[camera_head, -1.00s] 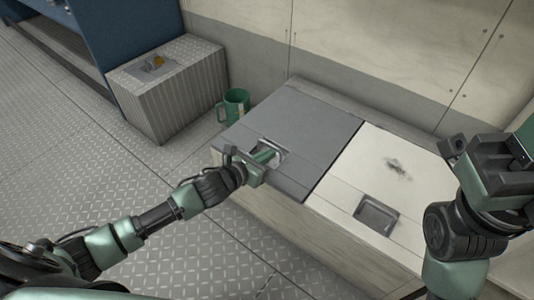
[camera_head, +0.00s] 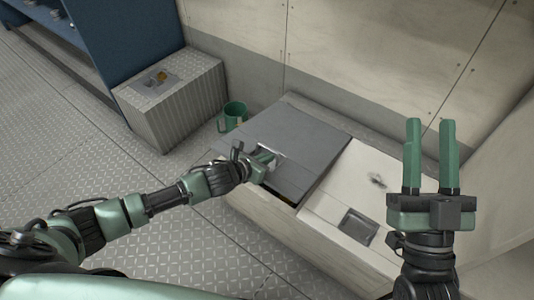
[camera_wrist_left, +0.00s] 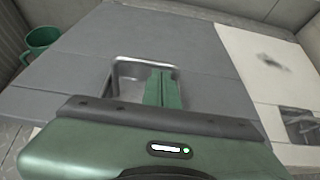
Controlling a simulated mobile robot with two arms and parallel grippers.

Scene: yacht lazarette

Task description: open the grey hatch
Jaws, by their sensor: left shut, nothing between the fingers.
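The grey hatch (camera_head: 300,130) lies on the bench beside a white lid. Its front edge is raised a little, with a dark gap under its front right part. My left gripper (camera_head: 267,157) is shut, its green fingers in the metal recessed pull near the hatch's front edge. The wrist view shows the shut fingers (camera_wrist_left: 163,88) inside this recess on the grey hatch (camera_wrist_left: 90,55), with nothing between them. The finger ends are partly hidden by the recess. My right gripper (camera_head: 430,126) is raised at the right, fingers apart and empty, away from the hatch.
The white lid (camera_head: 335,205) with its own recess (camera_head: 358,226) lies right of the hatch. A green mug (camera_head: 234,114) stands at the hatch's back left. A ribbed metal box (camera_head: 175,105) stands farther left. A panelled wall (camera_head: 350,60) rises behind. The tread-plate floor at left is clear.

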